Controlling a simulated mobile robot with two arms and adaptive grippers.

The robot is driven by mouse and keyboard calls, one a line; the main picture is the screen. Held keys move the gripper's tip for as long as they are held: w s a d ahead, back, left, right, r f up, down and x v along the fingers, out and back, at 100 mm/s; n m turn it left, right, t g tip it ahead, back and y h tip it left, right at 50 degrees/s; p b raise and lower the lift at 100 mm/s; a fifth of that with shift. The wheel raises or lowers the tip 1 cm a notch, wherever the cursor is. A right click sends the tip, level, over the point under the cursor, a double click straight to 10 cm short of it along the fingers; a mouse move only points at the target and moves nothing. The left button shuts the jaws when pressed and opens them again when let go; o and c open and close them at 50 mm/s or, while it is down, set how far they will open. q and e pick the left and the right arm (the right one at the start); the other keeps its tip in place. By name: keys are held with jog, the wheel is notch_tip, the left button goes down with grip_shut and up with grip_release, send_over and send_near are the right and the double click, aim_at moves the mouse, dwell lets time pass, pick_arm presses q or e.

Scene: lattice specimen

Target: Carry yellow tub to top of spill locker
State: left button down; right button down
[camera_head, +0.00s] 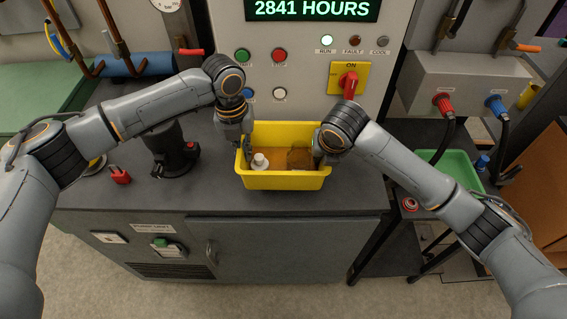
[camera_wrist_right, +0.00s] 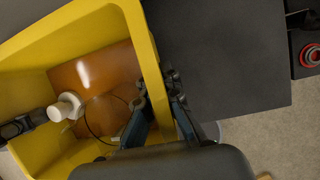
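The yellow tub (camera_head: 285,180) stands upright on the dark top of the grey cabinet. It holds a white bottle (camera_head: 260,161) and a brown-orange item (camera_head: 300,158); both also show in the right wrist view. My left gripper (camera_head: 247,152) points down at the tub's left end wall, its fingertips partly hidden. My right gripper (camera_head: 319,153) is at the right end wall, mostly hidden by its wrist. In the right wrist view, its fingers (camera_wrist_right: 158,100) straddle the tub's wall (camera_wrist_right: 152,60), one inside and one outside. Whether they press on it is unclear.
A black stand (camera_head: 170,150) and a red padlock-like item (camera_head: 120,175) are on the cabinet top to the left. A control panel with a red-handled switch (camera_head: 348,84) rises behind. A cart with a green tray (camera_head: 450,165) stands at the right.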

pick_arm(q)
jog(key=shift+r, duration=0.5)
pick_arm(e)
jog(key=shift+r, duration=0.5)
